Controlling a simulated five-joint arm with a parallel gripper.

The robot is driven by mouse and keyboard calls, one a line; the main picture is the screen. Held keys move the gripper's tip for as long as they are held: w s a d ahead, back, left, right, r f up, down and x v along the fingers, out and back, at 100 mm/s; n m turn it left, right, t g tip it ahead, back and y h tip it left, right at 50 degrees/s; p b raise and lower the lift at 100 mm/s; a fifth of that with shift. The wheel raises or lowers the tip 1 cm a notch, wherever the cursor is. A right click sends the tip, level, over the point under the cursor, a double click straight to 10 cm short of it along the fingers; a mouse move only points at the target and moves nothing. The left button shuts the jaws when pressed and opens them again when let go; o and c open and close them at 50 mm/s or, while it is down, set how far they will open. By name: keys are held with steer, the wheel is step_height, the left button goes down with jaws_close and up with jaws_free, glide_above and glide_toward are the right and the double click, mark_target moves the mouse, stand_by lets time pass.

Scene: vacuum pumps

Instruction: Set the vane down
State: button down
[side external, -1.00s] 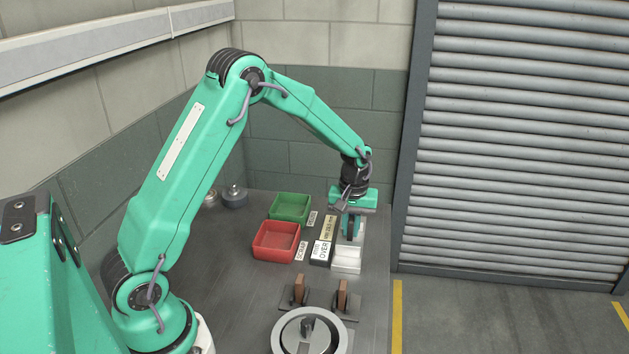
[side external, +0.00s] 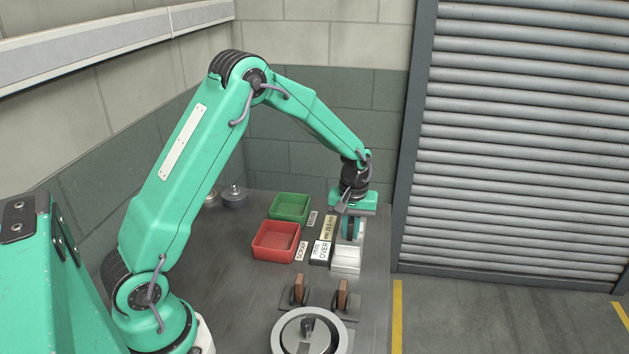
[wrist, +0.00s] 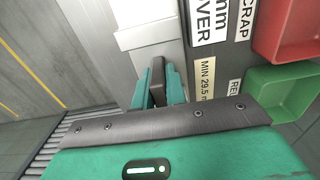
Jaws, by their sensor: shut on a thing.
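My gripper (side external: 352,236) points down at the far end of the white block (side external: 346,259). In the wrist view its teal fingers (wrist: 158,92) are shut on a dark, narrow piece, the vane (wrist: 157,72). The vane's lower end is hidden, so I cannot tell whether it touches the surface below. The white block (wrist: 140,15) lies just beyond the fingers in the wrist view. A plate marked MIN 29.5 (wrist: 205,78) lies beside them.
A red bin (side external: 276,240) and a green bin (side external: 290,207) stand left of the gripper, with labels beside them. Two brown pieces (side external: 300,289) (side external: 342,293) stand upright in holders near a round pump housing (side external: 310,332). The bench's left middle is clear.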

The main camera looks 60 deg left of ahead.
steer(key=c, duration=1.3)
jaws_free()
steer(key=shift+c, duration=0.2)
steer(key=shift+r, duration=3.9)
jaws_close()
